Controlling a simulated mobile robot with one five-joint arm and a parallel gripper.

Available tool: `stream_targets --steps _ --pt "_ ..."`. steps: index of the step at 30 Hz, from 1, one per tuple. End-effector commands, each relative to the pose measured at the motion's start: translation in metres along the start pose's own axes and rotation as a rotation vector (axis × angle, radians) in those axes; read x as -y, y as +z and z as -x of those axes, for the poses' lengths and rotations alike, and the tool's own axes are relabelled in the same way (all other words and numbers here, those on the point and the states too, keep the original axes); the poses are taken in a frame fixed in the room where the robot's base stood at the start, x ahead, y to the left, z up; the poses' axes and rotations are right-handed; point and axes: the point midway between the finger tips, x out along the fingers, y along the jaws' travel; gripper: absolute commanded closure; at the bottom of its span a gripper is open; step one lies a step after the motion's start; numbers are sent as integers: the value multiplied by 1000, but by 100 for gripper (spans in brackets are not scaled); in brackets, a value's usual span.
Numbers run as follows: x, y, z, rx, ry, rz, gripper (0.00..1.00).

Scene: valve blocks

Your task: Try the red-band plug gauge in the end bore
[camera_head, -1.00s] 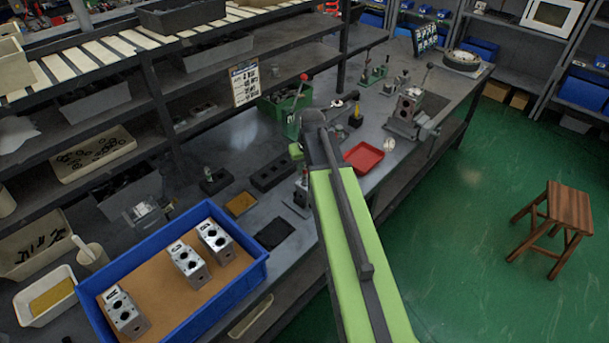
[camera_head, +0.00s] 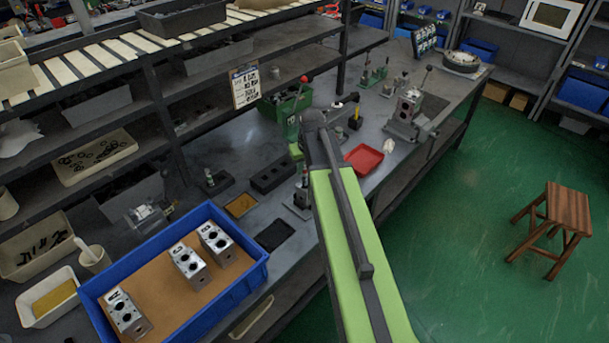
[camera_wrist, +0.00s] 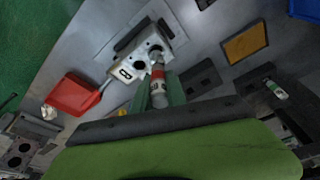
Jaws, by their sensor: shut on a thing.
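My gripper (camera_wrist: 159,82) is shut on the red-band plug gauge (camera_wrist: 157,74) in the wrist view. The gauge has a silver tip, a red band and a pale marked handle. Its tip overlaps a dark bore in the end of a grey valve block (camera_wrist: 138,53). I cannot tell how far, if at all, the tip is inside. The block carries a dark character on a white label and sits on a fixture.
A red tray (camera_head: 364,158) lies right of the arm, with a white rag beside it. A blue tray (camera_head: 262,262) holds three valve blocks at the lower left. A green-band gauge (camera_wrist: 277,90) stands in a dark holder. A dark holed block (camera_wrist: 199,78) and a yellow mat (camera_wrist: 245,42) are nearby.

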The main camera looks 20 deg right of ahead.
Motion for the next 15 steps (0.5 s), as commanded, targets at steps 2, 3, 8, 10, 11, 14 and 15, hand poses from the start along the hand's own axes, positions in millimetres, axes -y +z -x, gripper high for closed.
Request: stream_targets --steps 2,3,8,10,11,14,15 --pt "0 0 2 0 0 0 100" --pt "0 0 1 0 0 0 100" --pt "0 -3 11 0 0 0 100" --pt "0 -5 20 0 0 0 100" --pt "0 -7 25 0 0 0 100" --pt "0 -10 40 0 0 0 100" --pt "0 -12 45 0 0 0 100"
